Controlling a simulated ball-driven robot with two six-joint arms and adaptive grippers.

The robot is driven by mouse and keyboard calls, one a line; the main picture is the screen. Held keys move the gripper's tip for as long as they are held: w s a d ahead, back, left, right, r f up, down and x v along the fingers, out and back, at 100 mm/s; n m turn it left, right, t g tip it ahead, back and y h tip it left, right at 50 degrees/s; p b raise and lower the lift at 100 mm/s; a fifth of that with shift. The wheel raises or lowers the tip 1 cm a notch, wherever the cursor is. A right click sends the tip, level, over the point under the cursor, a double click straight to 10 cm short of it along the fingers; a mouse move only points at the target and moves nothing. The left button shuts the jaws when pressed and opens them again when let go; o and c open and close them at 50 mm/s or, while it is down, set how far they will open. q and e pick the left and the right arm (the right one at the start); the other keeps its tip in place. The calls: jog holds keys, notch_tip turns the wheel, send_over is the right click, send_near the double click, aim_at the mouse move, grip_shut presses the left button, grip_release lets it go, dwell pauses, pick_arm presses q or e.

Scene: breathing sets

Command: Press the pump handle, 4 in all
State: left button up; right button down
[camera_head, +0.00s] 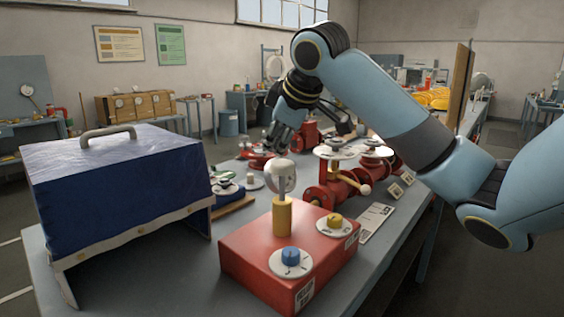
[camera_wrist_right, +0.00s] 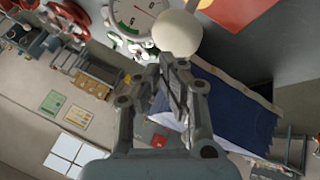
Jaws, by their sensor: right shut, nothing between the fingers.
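A red box (camera_head: 285,255) stands on the bench in the head view, with an upright yellow cylinder (camera_head: 282,217) on it. A pale, rounded handle top (camera_head: 280,166) sits above the cylinder, and a ring-like part shows around it. In the right wrist view a cream ball (camera_wrist_right: 177,33), which looks like this handle top, lies just beyond the fingertips. My right gripper (camera_head: 277,143) is shut and empty, behind and above the handle top in the head view; its fingers also show in the right wrist view (camera_wrist_right: 172,68). Contact cannot be told. My left gripper is not in view.
A blue-covered case (camera_head: 115,190) stands at the left. Red valve fittings (camera_head: 325,196) stand behind at the right. A dial (camera_wrist_right: 135,18) shows beside the ball in the wrist view.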

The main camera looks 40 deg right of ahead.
aim_at(279, 163)
jog(key=shift+f, duration=0.3)
jog(key=shift+f+b, duration=0.6)
jog(key=shift+f, duration=1.7)
dwell(1.7)
jog(key=shift+r+p, duration=2.7)
jog(key=shift+p, duration=0.45)
notch_tip(279, 163, up, 3)
jog(key=p, duration=0.2)
jog(key=shift+f+p, duration=0.15)
jog(key=shift+p, duration=0.2)
jog(key=shift+r, duration=1.15)
